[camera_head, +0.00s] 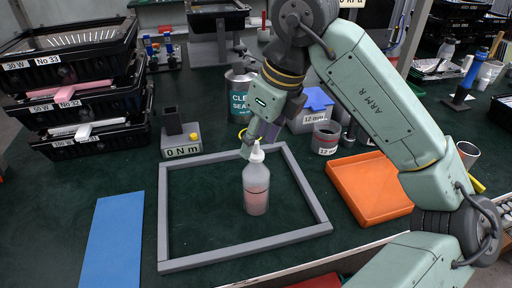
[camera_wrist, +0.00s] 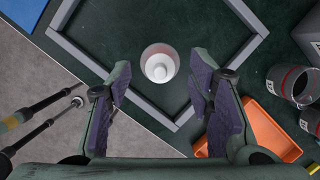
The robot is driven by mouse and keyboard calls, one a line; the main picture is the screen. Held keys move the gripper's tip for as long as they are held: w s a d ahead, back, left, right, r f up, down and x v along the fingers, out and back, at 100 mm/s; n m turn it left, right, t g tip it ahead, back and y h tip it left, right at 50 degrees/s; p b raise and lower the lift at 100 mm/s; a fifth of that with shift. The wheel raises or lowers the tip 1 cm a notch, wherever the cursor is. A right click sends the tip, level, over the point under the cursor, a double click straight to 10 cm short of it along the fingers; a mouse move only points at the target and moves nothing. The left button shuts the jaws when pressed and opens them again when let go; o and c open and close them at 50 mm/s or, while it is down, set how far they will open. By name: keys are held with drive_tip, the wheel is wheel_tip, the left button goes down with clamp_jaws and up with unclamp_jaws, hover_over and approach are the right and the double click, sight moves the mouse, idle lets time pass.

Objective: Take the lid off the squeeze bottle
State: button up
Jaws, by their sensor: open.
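The squeeze bottle (camera_head: 256,192) stands upright inside a grey square frame (camera_head: 163,222) on the dark green table. Its body is translucent with pinkish contents low inside, and its white pointed lid (camera_head: 257,153) is on top. In the wrist view I look down on the bottle (camera_wrist: 148,70), with the pale lid (camera_wrist: 160,66) at its middle. My gripper (camera_head: 258,140) is just above the lid in the head view and partly overlaps its tip. In the wrist view my gripper (camera_wrist: 160,88) is open, its purple-padded fingers apart with nothing between them.
An orange tray (camera_head: 370,190) lies right of the frame, a blue mat (camera_head: 113,240) left. Stacked black crates (camera_head: 85,110) stand at the left. A grey tin (camera_head: 240,95) and an open can (camera_head: 326,138) stand behind. The frame's inside is otherwise clear.

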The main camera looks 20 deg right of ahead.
drive_tip(key=shift+x, duration=1)
drive_tip(key=c, duration=0.8)
drive_tip(key=shift+r, duration=0.1)
